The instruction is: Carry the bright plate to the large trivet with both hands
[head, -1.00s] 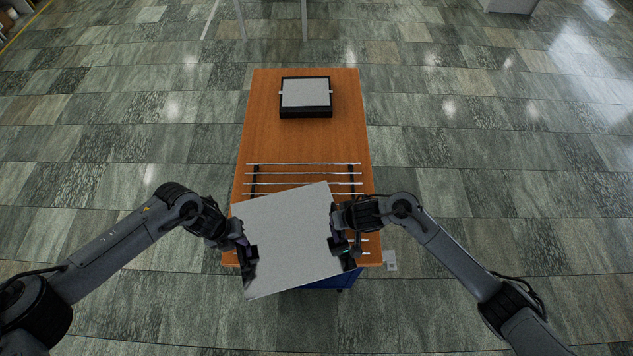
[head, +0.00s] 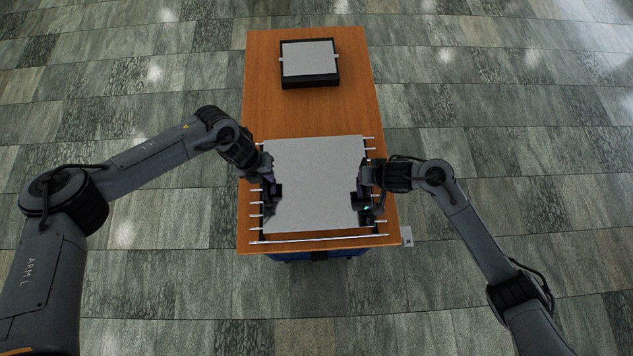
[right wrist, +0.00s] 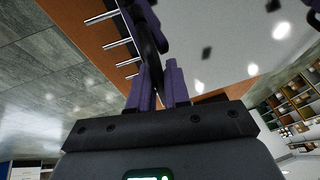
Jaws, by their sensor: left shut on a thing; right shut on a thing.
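The bright plate (head: 316,185), a flat light grey square, lies level over the large trivet (head: 318,238), a rack of thin pale rods on the near part of the table. Rod ends show past its left and right edges. I cannot tell whether the plate touches the rods. My left gripper (head: 272,196) is shut on the plate's left side and my right gripper (head: 363,198) on its right side. The right wrist view shows my right gripper's purple fingers (right wrist: 160,85) close together by the plate (right wrist: 225,40), with trivet rods (right wrist: 118,43) to the left.
A black block (head: 310,82) with a grey plate (head: 308,56) on top stands at the far end of the wooden table (head: 310,112). The tabletop between it and the trivet is clear. Tiled floor surrounds the table.

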